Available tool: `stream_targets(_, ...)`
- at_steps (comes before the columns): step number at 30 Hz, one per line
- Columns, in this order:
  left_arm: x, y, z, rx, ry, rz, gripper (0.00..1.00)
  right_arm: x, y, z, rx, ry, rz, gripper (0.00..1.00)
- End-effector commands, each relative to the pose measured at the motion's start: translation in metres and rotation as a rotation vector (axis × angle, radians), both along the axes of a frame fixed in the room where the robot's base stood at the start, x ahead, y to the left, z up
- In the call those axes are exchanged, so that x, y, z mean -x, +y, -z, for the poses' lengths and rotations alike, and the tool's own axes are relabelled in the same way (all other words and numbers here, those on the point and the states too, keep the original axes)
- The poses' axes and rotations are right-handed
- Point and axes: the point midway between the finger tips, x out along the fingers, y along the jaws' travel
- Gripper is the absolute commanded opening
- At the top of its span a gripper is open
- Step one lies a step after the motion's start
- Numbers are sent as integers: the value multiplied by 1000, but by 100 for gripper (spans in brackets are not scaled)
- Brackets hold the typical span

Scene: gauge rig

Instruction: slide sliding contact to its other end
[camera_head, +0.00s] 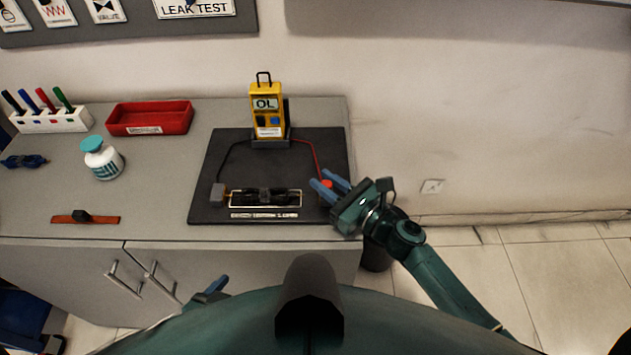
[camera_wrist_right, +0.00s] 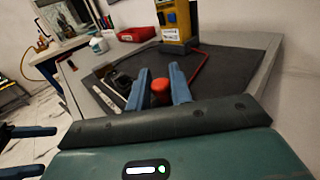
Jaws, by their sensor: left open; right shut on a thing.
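A red knob (camera_head: 327,184), which looks like the sliding contact, is at the right end of the rig on the black board (camera_head: 225,160). The red lead runs down to it. My right gripper (camera_head: 328,180) is shut on it from the right; in the right wrist view the red knob (camera_wrist_right: 160,90) is between the blue fingers. The track beneath it is hidden. A pale rectangular frame (camera_head: 237,206) with a dark part lies to its left, with a grey block (camera_head: 217,192) at the far left end. My left gripper (camera_head: 217,285) is low by the cabinet front, open and empty.
A yellow meter (camera_head: 265,108) reading OL stands at the board's back. A red tray (camera_head: 150,118), a white bottle (camera_head: 103,160), a pen holder (camera_head: 48,120) and an orange strip with a black knob (camera_head: 86,218) are left of the board. The table's right edge is close by the right gripper.

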Motion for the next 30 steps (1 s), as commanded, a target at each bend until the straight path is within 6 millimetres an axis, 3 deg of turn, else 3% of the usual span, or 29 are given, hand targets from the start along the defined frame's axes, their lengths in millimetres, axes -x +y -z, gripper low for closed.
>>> stream_targets(1,0,0,0,0,-1,0,71,-3,-11,2,9,2,17,0)
stream_targets(7,-1,0,-1,0,-1,-1,71,-4,-13,3,13,4,23,0)
stream_targets(8,-1,0,-1,-1,-1,0,71,-4,-13,3,13,4,24,24)
stream_targets(13,0,0,0,-1,0,0,71,-4,-13,3,13,4,24,38)
stream_targets(25,0,1,0,-2,1,0,71,-3,-10,2,9,2,18,39)
stream_targets(30,0,1,1,-2,1,0,71,5,-17,3,9,3,18,39)
